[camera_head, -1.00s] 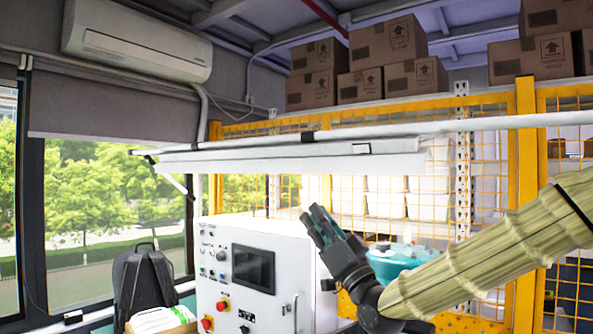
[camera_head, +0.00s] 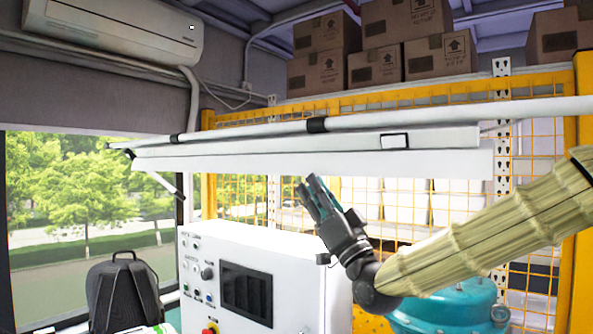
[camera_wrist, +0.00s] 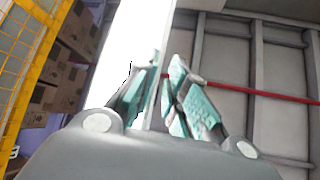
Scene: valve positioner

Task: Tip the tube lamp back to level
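The tube lamp (camera_head: 300,162) is a long white fixture under a round white pipe (camera_head: 440,113), spanning most of the head view. Its broad white face shows towards me; I cannot tell its exact tilt. My gripper (camera_head: 314,184) points up, its teal-padded fingertips at the lamp's lower edge in the picture. I cannot tell whether they touch it. A bright white surface, apparently the lamp (camera_wrist: 128,45), lies beyond the left finger.
A white control cabinet (camera_head: 250,235) with a dark screen stands below the lamp. A yellow mesh fence (camera_head: 572,260) and a teal round vessel (camera_head: 450,308) are behind my arm. Cardboard boxes (camera_head: 400,62) sit high at the back. A backpack (camera_head: 122,290) is at lower left.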

